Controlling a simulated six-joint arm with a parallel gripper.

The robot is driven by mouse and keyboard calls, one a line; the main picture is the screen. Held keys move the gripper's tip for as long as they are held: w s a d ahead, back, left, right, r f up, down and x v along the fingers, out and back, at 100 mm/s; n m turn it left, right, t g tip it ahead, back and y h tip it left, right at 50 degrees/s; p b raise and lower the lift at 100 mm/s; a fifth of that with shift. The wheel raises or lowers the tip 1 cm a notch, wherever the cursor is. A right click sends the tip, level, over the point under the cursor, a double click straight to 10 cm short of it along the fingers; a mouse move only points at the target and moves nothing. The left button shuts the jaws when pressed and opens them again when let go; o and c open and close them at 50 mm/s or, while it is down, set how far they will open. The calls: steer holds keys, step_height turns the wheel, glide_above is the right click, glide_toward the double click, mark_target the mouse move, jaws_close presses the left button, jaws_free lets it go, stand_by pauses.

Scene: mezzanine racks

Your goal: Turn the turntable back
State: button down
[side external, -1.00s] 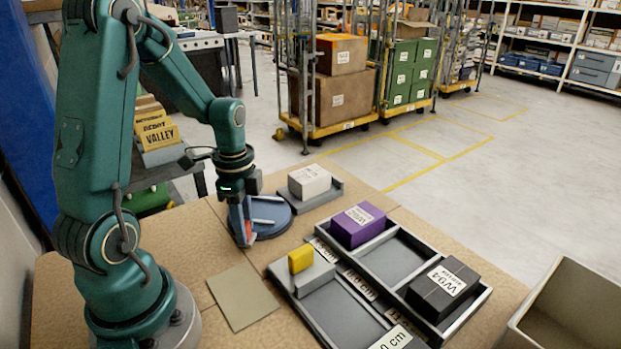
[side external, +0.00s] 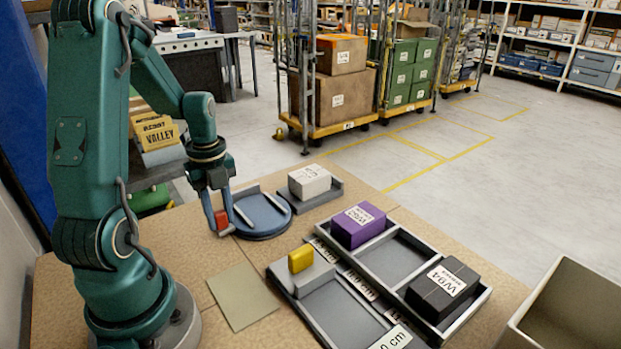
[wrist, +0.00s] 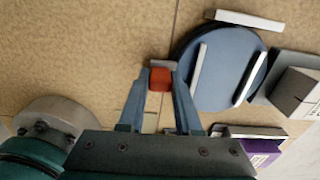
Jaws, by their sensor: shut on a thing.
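The turntable (side external: 262,214) is a round blue-grey disc with white rails on top, lying on the tan bench. It also shows in the wrist view (wrist: 217,78). A red handle (wrist: 160,78) stands at its rim, on the left side in both views. My gripper (side external: 219,217) is shut on this handle, with one finger on each side of it in the wrist view (wrist: 160,86). The fingers hide part of the handle in the side view.
A white box (side external: 310,181) sits on a grey holder just right of the turntable. A grey divided tray (side external: 393,262) holds purple and black boxes. A yellow block (side external: 301,258) stands nearer. A flat olive mat (side external: 243,296) lies in front; the bench left of the turntable is clear.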

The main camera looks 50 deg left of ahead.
steer(key=shift+a+m, duration=0.25)
steer(key=shift+m, duration=0.05)
steer(key=c, duration=0.6)
jaws_free()
steer(key=shift+r, duration=2.6)
steer(key=shift+d, duration=0.1)
